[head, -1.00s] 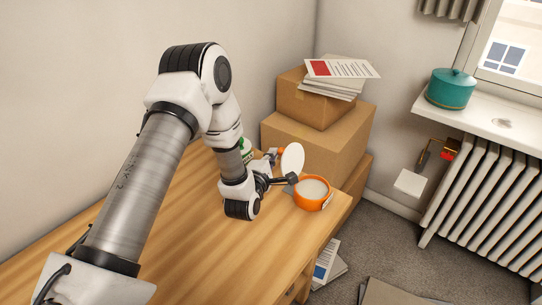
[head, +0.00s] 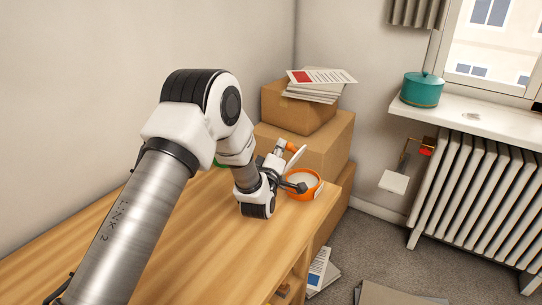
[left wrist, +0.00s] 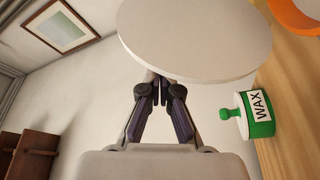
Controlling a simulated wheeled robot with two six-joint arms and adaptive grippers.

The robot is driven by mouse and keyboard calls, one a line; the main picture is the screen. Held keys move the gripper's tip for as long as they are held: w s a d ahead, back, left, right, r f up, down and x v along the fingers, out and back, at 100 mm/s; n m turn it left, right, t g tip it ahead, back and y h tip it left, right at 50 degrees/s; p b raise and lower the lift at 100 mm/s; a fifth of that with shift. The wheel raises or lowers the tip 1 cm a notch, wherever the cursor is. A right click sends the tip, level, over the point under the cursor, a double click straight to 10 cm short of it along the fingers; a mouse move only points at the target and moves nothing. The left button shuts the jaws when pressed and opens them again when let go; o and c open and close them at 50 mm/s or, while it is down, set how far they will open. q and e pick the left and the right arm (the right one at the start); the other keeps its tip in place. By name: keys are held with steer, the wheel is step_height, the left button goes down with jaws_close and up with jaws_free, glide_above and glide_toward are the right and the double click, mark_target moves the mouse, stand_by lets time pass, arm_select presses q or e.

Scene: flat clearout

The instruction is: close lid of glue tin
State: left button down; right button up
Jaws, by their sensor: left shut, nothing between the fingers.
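The glue tin (head: 317,192) is an orange round tin near the far right end of the wooden table, with pale contents showing. Its white round lid (head: 298,158) stands raised and slanted at the tin's far side, seen nearly edge-on. My left gripper (head: 301,187) is at the tin's left side, low by the lid, and is shut and empty. In the left wrist view the lid (left wrist: 195,40) is a large pale disc just beyond the shut fingertips; I cannot tell whether they touch. A bit of the tin (left wrist: 300,12) shows there at top right. My right gripper is not in view.
A green-and-white wax tin (left wrist: 257,113) stands on the table near the gripper, mostly hidden by my arm in the head view. Cardboard boxes (head: 310,145) with papers are stacked behind the glue tin. The table's front left is clear.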

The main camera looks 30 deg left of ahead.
mark_target(290, 150)
arm_select(q)
steer(key=shift+s+d+f+m+t+h+b, duration=0.1)
steer(key=shift+d+m+t+h+b, duration=0.25)
steer(key=shift+d+m+b, duration=0.45)
steer(key=m, duration=0.1)
steer(key=d+m, duration=0.1)
steer(key=m, duration=0.1)
steer(key=shift+d+f+t+h+b, duration=0.1)
steer(key=shift+d+t+h+b, duration=0.2)
steer(key=shift+t+b, duration=0.1)
steer(key=shift+d+r, duration=0.1)
steer(key=shift+r, duration=0.1)
